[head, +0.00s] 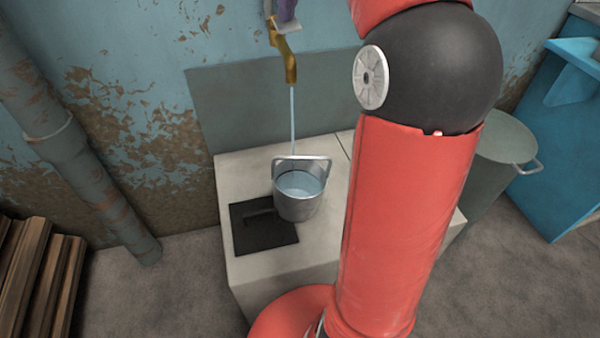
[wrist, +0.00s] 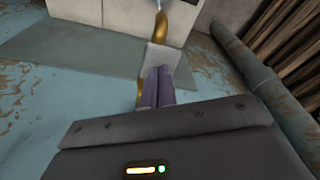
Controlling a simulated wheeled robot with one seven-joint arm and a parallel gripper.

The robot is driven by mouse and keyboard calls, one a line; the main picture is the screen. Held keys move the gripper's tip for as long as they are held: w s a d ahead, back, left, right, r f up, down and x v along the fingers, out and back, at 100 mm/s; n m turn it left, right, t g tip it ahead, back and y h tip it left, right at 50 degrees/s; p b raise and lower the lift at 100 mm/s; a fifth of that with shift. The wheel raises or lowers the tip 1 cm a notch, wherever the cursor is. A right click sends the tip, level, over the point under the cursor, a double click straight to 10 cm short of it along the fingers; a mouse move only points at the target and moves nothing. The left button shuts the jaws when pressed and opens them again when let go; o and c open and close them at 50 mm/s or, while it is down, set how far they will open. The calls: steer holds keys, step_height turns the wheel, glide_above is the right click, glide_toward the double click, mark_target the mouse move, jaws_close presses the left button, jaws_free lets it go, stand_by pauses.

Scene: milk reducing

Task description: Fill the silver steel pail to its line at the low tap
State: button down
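The silver steel pail (head: 299,208) stands upright on the concrete block, with its handle (head: 301,158) raised. A thin stream of water (head: 292,120) runs from the brass tap (head: 290,66) into it, and water (head: 300,184) shows inside below the rim. I cannot tell its level against the line. My gripper (head: 286,12) is at the top of the tap, well above the pail. In the wrist view its purple fingers (wrist: 160,85) are together, against or just over a pale flat plate (wrist: 160,57) at the tap. Their exact contact is hidden.
The concrete block (head: 236,182) has a dark drain plate (head: 262,238) beside the pail. A grey-green bin (head: 490,165) and blue cabinet (head: 560,150) stand at right. A pipe (head: 80,160) and wooden planks (head: 40,275) are at left. My red arm hides the block's right part.

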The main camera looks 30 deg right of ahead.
step_height(320, 180, up, 6)
steer(key=p, duration=0.5)
steer(key=shift+r+b, duration=0.1)
steer(key=shift+b, duration=0.2)
steer(key=shift+r, duration=0.4)
steer(key=s+a+f+m+t+h, duration=0.1)
steer(key=s+a+f+h, duration=0.1)
steer(key=s+a+f, duration=0.55)
steer(key=s+a+f+m+t+y, duration=0.1)
steer(key=s+a+f+m+t, duration=0.1)
steer(key=s+f, duration=1.1)
step_height(320, 180, down, 3)
steer(key=shift+s+a+f+m+t, duration=0.1)
steer(key=shift+s+a+m+t, duration=0.2)
steer(key=shift+s+m, duration=0.1)
